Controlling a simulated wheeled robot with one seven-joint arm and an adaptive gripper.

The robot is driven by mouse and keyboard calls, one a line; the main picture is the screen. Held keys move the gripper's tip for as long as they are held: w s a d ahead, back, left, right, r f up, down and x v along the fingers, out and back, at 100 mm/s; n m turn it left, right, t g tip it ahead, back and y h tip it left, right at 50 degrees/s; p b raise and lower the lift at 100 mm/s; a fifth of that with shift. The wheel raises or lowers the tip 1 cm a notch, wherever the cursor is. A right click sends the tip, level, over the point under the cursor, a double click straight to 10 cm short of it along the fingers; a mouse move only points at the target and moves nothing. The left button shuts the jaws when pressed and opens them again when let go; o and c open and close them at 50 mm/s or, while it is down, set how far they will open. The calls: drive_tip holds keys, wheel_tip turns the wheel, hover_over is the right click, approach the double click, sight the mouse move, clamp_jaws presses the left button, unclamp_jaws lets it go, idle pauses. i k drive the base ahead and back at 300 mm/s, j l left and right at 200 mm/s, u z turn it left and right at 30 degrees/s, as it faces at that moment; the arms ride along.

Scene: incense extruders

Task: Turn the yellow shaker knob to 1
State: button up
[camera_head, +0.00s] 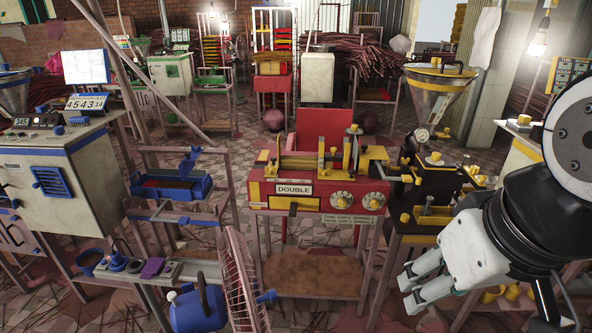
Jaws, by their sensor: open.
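A red machine with yellow fittings, labelled DOUBLE (293,189), stands in the middle. My gripper (411,292) is at the lower right, in front of and below the black machine (432,187). It is open and empty, its fingers pointing left, apart from any knob.
A grey cabinet (95,185) with blue parts stands at left. A blue motor (198,308) and caged fan (240,280) are at bottom centre. A low wooden shelf (312,275) lies below the red machine.

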sight(342, 202)
drive_tip(key=i+j+z, duration=0.1)
drive_tip(key=z, duration=0.35)
drive_tip(key=i+j+z, duration=0.1)
drive_tip(key=j+z, duration=0.2)
drive_tip(key=z, duration=0.15)
drive_tip(key=j+z, duration=0.2)
drive_tip(key=z, duration=0.25)
